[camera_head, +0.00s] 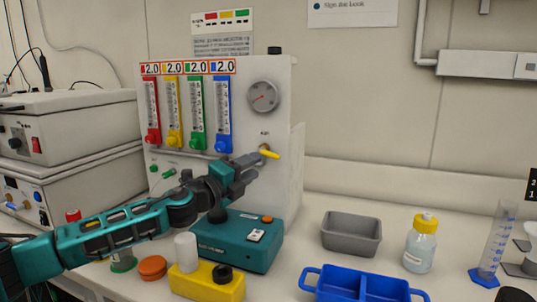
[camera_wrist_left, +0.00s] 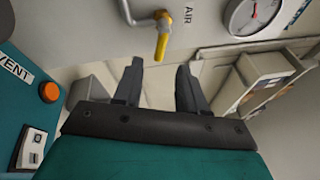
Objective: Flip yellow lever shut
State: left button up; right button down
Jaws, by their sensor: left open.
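The yellow lever (camera_head: 269,153) sits on a small valve on the front of the white gas panel (camera_head: 276,120), below the round gauge. In the head view it points right and slightly down. It also shows in the left wrist view (camera_wrist_left: 162,46), just beyond the fingertips, beside the word AIR. My left gripper (camera_head: 254,158) is close to the lever, on its left side in the head view. Its two fingers (camera_wrist_left: 157,80) are apart with nothing between them, and the lever appears apart from them. My right gripper is not in view.
Below the left arm stand a teal box (camera_head: 240,240) with an orange button and a yellow block (camera_head: 207,283). A grey bin (camera_head: 351,233), a blue tray (camera_head: 363,288), a yellow-capped bottle (camera_head: 421,244) and a measuring cylinder (camera_head: 494,245) stand to the right. Some bench between them is clear.

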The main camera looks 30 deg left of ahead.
aim_at(271, 156)
pick_arm(q)
jog(key=w, duration=0.2)
jog(key=w+p, duration=0.1)
jog(key=w+r+p, duration=0.1)
jog(key=w, duration=0.1)
jog(key=shift+w+d, duration=0.3)
jog(key=shift+w, duration=0.05)
jog(key=shift+w+f, duration=0.1)
jog(key=shift+w, duration=0.55)
grip_shut()
